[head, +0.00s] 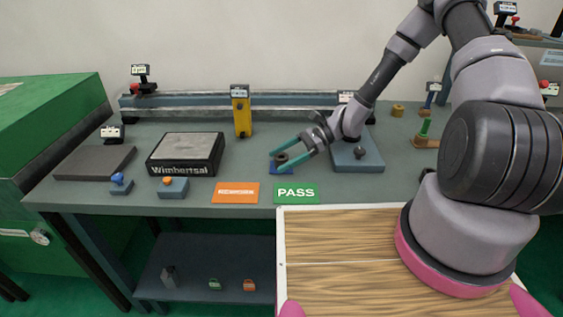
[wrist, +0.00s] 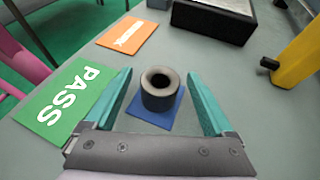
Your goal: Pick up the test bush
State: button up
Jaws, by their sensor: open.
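The test bush is a dark grey ring-shaped cylinder with a hole through its top. It stands upright on a small blue pad (wrist: 170,118). In the wrist view the bush (wrist: 160,97) sits between the two teal fingers of my gripper (wrist: 167,98), with a gap on each side. My gripper is open. In the head view the bush (head: 282,158) is small, and my gripper (head: 287,158) reaches it from the right, with its fingers around it. I cannot tell whether the fingertips are level with the bush.
A green PASS card (head: 296,194) and an orange card (head: 237,193) lie at the bench's front edge. The black Wimbertsal block (head: 186,154) is to the left. A yellow post (head: 242,117) stands behind. A blue-grey plate with a knob (head: 357,158) lies under my arm.

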grip_shut()
